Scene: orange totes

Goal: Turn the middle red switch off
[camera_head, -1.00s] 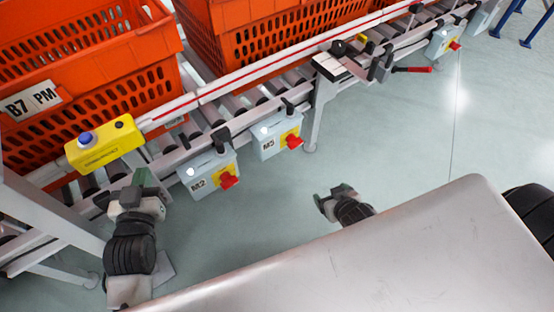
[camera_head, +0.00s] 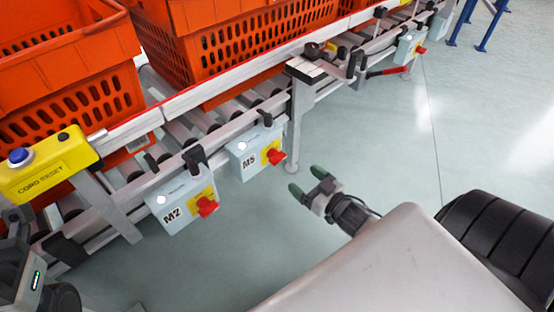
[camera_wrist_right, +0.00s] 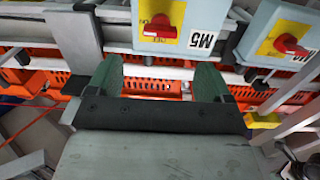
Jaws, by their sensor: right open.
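The middle red switch (camera_head: 276,156) is on a yellow plate on the grey box marked M5 (camera_head: 243,159), hung from the conveyor's side rail. In the right wrist view, the same red switch (camera_wrist_right: 160,27) shows upside down, ahead of the fingers. My right gripper (camera_head: 307,181) is open and empty, with green fingers apart, a little to the right of and below the switch in the head view. It touches nothing that I can see. The right gripper also shows in the wrist view (camera_wrist_right: 158,80). Part of my left arm shows at the left edge; its fingertips are out of view.
The box marked M2 (camera_head: 173,214) with its red switch (camera_head: 207,206) hangs to the left. A third switch box (camera_head: 407,48) is far right. A yellow cord reset box (camera_head: 45,168) and orange totes (camera_head: 240,45) sit along the conveyor. Floor (camera_head: 380,150) is open on the right.

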